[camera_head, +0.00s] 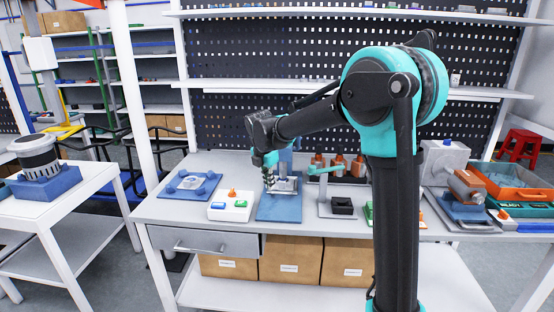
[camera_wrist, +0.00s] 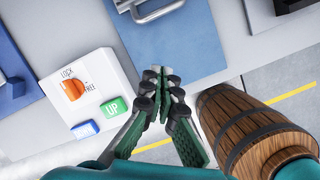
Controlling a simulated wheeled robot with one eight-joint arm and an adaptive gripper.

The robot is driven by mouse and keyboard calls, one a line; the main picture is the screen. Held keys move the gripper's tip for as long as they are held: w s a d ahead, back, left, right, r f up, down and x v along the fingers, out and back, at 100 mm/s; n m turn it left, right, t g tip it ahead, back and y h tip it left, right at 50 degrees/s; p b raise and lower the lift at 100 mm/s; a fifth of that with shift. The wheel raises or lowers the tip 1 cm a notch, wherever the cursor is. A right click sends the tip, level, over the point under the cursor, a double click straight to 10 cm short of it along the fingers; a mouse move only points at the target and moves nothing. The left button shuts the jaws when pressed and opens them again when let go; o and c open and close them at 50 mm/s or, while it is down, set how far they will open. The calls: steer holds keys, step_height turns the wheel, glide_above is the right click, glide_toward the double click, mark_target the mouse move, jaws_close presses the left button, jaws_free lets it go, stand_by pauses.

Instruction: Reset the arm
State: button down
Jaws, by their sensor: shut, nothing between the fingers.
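My gripper (camera_wrist: 160,78) is shut and empty in the wrist view, its fingertips together above the front of the workbench. In the head view my gripper (camera_head: 268,182) hangs from the bent teal and black arm over the blue plate (camera_head: 277,209). The plate (camera_wrist: 180,42) also shows in the wrist view, with a metal handle-like part (camera_wrist: 148,8) on it. A white control box (camera_head: 230,206) stands left of the plate. In the wrist view the box (camera_wrist: 85,88) has an orange knob marked LOCK and FREE, a green UP button and a blue button.
A wooden barrel-like thing (camera_wrist: 245,125) is close at the wrist view's lower right. An orange tray (camera_head: 510,182) sits at the bench's right. Shelves (camera_head: 350,90) and a pegboard rise behind. A white table (camera_head: 60,205) stands left.

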steer(key=s+d+f+m, duration=0.2)
steer(key=s+d+m, duration=0.45)
steer(key=d, duration=0.25)
steer(key=s+d+f+m, duration=0.3)
steer(key=s+d+m, duration=0.2)
steer(key=d+m, duration=0.35)
steer(key=s+d+f+m, duration=0.2)
steer(key=s+d+m, duration=0.1)
steer(key=s+m, duration=0.1)
steer(key=s+d+f+m+t, duration=0.1)
steer(key=s+d+f+m, duration=0.2)
steer(key=s+m, duration=0.2)
steer(key=s+d+f+m+y, duration=0.1)
steer(key=s+d+f+m, duration=0.1)
steer(key=s, duration=0.5)
steer(key=shift+d+f+m+t, duration=0.35)
steer(key=shift+d+m, duration=0.1)
steer(key=shift+m, duration=0.75)
